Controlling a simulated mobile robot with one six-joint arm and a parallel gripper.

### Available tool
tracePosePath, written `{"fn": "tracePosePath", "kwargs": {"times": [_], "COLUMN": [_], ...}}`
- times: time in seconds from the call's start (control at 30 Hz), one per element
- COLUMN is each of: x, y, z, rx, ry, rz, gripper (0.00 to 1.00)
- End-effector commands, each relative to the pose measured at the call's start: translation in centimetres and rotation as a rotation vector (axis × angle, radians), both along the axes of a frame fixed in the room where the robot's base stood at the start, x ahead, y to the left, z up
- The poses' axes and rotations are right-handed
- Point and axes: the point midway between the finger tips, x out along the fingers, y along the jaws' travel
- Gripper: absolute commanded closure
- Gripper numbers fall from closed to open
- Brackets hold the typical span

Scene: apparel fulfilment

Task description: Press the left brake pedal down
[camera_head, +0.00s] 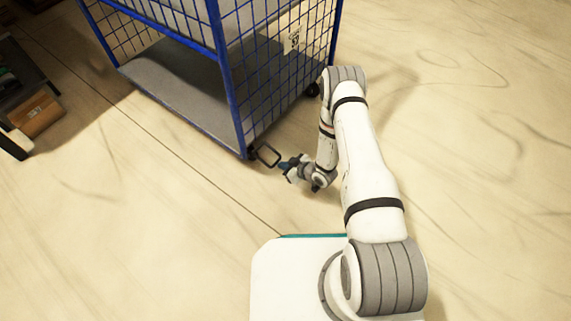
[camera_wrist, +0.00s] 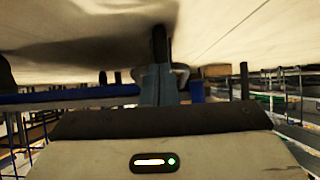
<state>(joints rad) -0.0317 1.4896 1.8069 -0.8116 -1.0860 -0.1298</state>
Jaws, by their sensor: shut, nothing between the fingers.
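The brake pedal (camera_head: 268,147) is a dark, loop-shaped bar low at the near corner of the blue cage cart (camera_head: 219,75), close to the floor. My gripper (camera_head: 284,163) is just right of the pedal, low over the floor, with its fingers shut and empty, pointing left towards it. I cannot tell whether the fingers touch the pedal. In the wrist view, my shut gripper (camera_wrist: 157,80) is in the middle, and a dark upright piece beyond it cannot be clearly made out.
The cart has blue mesh sides and a grey base deck (camera_head: 170,85). A dark caster (camera_head: 312,89) shows at its right corner. A dark shelf with a brown box (camera_head: 36,113) stands at the far left. The wooden floor around is clear.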

Motion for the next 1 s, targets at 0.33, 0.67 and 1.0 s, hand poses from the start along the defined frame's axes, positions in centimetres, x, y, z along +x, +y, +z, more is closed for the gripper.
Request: {"fn": "tracePosePath", "kwargs": {"times": [0.33, 0.67, 1.0], "x": [0.0, 0.0, -1.5], "y": [0.1, 0.1, -2.2], "z": [-1.1, -1.1, 2.8], "rx": [0.000, 0.000, 0.001], "ry": [0.000, 0.000, 0.001], "rz": [0.000, -0.001, 0.000], "gripper": [1.00, 1.00, 1.00]}}
